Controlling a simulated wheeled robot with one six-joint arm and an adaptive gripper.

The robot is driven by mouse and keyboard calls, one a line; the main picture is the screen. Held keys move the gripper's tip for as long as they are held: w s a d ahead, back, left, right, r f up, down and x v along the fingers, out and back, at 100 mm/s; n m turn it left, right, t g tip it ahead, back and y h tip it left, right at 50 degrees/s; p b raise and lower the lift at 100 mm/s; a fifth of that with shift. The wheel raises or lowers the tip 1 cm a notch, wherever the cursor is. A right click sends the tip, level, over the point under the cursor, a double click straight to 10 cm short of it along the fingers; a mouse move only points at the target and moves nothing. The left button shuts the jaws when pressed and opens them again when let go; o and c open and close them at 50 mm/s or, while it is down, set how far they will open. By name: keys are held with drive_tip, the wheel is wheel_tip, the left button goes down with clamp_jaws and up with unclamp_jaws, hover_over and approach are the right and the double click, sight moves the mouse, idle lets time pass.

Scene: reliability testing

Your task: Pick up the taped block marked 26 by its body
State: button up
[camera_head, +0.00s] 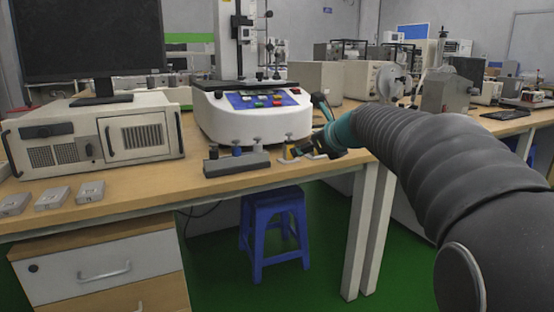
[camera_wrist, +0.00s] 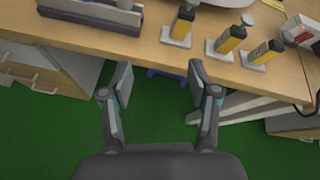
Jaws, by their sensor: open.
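Three upright yellow blocks with dark tape or tops stand on pale bases near the table's front edge in the wrist view: a left one (camera_wrist: 181,27), a middle one (camera_wrist: 231,40) and a right one (camera_wrist: 264,52). I cannot read a 26 on any of them. In the head view, a bit of yellow block (camera_head: 288,153) shows beside my gripper (camera_head: 313,130), which partly hides the group. In the wrist view my gripper (camera_wrist: 160,80) is open and empty. Its fingers point toward the table edge, apart from the blocks, with floor visible between them.
A grey bar with several pegs (camera_head: 237,163) lies left of the blocks. A white test machine (camera_head: 252,120) stands behind. A beige case (camera_head: 95,135) and several small grey boxes (camera_head: 52,198) are farther left. A blue stool (camera_head: 273,230) stands under the wooden table (camera_head: 190,185).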

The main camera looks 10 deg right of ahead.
sight(291, 145)
drive_tip(key=w+m, duration=0.1)
drive_tip(key=w, duration=0.2)
drive_tip(key=w+f+m, duration=0.1)
drive_tip(key=w, duration=0.3)
drive_tip(key=w+f+m, duration=0.1)
drive_tip(key=w, duration=0.2)
drive_tip(key=shift+w+a+f+t, duration=0.2)
drive_tip(key=shift+w+a+t, duration=0.1)
drive_tip(key=shift+a+t, duration=0.1)
drive_tip(key=shift+d+f+b+x, duration=0.15)
drive_tip(key=shift+b+x, duration=0.1)
drive_tip(key=shift+x, duration=1.15)
drive_tip(key=shift+d+f+b+x, duration=0.1)
drive_tip(key=shift+d+b+x, duration=0.1)
drive_tip(key=shift+x, duration=1.2)
clamp_jaws()
